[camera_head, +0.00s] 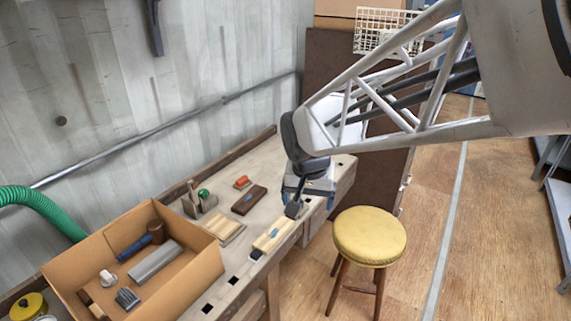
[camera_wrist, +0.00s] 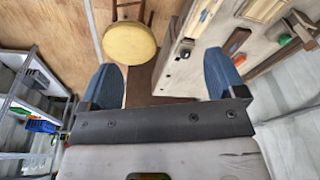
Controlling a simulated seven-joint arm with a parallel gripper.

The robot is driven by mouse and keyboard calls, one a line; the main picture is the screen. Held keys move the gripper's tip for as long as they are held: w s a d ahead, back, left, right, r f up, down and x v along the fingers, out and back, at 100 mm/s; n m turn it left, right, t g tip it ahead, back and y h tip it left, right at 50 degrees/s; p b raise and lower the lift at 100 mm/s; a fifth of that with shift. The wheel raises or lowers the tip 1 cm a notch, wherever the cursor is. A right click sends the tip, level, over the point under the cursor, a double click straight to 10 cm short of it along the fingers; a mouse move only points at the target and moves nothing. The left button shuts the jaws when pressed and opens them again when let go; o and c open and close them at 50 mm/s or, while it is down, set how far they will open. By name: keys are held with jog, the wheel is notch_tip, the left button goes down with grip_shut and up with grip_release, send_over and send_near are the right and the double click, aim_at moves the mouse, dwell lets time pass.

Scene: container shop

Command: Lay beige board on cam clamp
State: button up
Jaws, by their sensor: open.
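A long pale wooden piece with a small blue mark and dark ends, which looks like the cam clamp (camera_head: 271,238), lies along the bench's front edge. A flat beige slatted piece, likely the beige board (camera_head: 226,231), lies beside it towards the box. It also shows at the top of the wrist view (camera_wrist: 264,9). My gripper (camera_head: 309,190) is over the bench's far right end, beyond the clamp and apart from the board. In the wrist view my gripper's (camera_wrist: 161,82) blue fingers are wide apart with nothing between them; its tips are partly hidden in the head view.
A cardboard box (camera_head: 196,268) of tools stands at the bench's near left. A dark brown block (camera_head: 249,200), an orange item (camera_head: 242,182) and a wooden tool with a green knob (camera_head: 202,201) lie behind the clamp. A yellow stool (camera_head: 369,236) stands right of the bench.

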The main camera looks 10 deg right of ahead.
jog(key=s+d+r+n, duration=0.1)
jog(key=s+n, duration=0.1)
jog(key=s, duration=0.6)
jog(key=s+d+r+n, duration=0.1)
jog(key=s+r+n, duration=0.1)
jog(key=s, duration=0.7)
jog(key=shift+d+t, duration=0.15)
jog(key=shift+t, duration=0.15)
jog(key=shift+s, duration=0.1)
dwell(1.7)
